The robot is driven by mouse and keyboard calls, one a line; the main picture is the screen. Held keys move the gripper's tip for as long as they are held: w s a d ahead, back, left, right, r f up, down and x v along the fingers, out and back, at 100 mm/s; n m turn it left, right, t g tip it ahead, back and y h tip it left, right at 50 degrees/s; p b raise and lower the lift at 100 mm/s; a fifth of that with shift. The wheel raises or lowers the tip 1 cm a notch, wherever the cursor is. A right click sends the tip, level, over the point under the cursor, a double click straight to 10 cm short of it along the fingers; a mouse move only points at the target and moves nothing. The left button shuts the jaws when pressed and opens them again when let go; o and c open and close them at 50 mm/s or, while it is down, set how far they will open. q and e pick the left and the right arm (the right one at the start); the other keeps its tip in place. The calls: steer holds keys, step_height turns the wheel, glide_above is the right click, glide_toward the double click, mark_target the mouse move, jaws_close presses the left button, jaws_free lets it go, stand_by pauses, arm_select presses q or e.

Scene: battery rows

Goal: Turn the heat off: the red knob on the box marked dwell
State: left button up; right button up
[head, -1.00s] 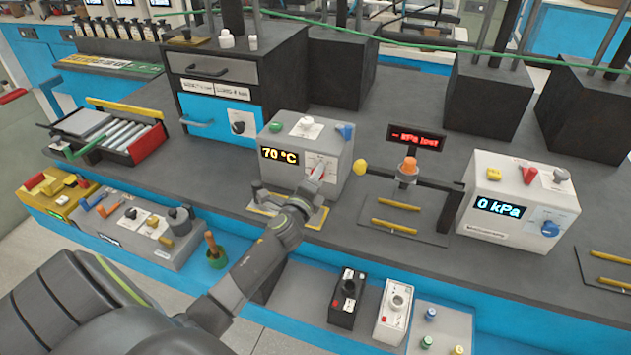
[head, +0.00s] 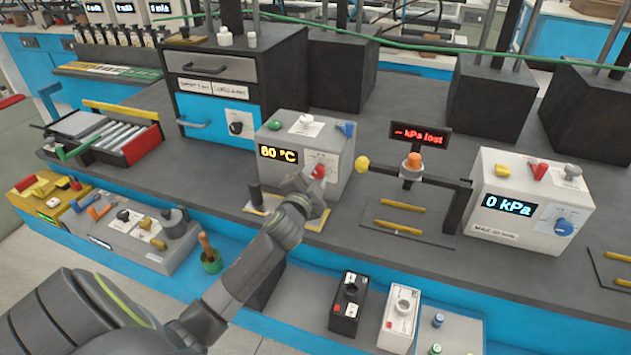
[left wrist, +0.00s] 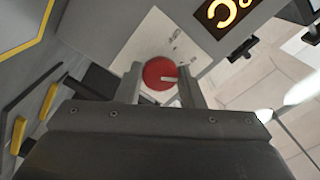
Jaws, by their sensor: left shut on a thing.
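A red knob (head: 319,171) sits on the front of a light grey box (head: 285,152) in the middle of the bench. The box's amber display (head: 278,154) reads what looks like 60 °C; I cannot read a dwell mark on it. My left gripper (head: 316,181) is at the knob, shut on it. In the left wrist view the round red face of the knob (left wrist: 160,72), with a pale pointer line, lies between the two fingers of the left gripper (left wrist: 163,84). Part of the box front is hidden behind the gripper. My right gripper is not in view.
A yellow-edged plate (head: 258,212) with a dark upright post lies below the box. To the right stand a yellow-ended bar stand (head: 412,180) and a white kPa box (head: 535,185). A roller tray (head: 110,135) is at left. Small boxes (head: 346,300) stand in front.

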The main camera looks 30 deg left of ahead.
arm_select(q)
steer(key=n+b, duration=0.1)
steer(key=n, duration=0.1)
steer(key=n+b, duration=0.1)
steer(key=n, duration=0.2)
steer(key=shift+f+n+b, duration=0.2)
steer(key=shift+n+b, duration=0.1)
steer(key=n+b, duration=0.1)
steer(key=n, duration=0.4)
steer(key=shift+b, duration=0.35)
steer(key=shift+n, duration=0.3)
steer(key=o, duration=1)
steer(key=shift+r, duration=0.1)
steer(key=b+v, duration=0.1)
steer(key=v, duration=1.6)
steer(key=shift+s+d+r+b, duration=0.1)
steer(key=shift+s+d+b, duration=0.1)
steer(key=shift+b, duration=0.15)
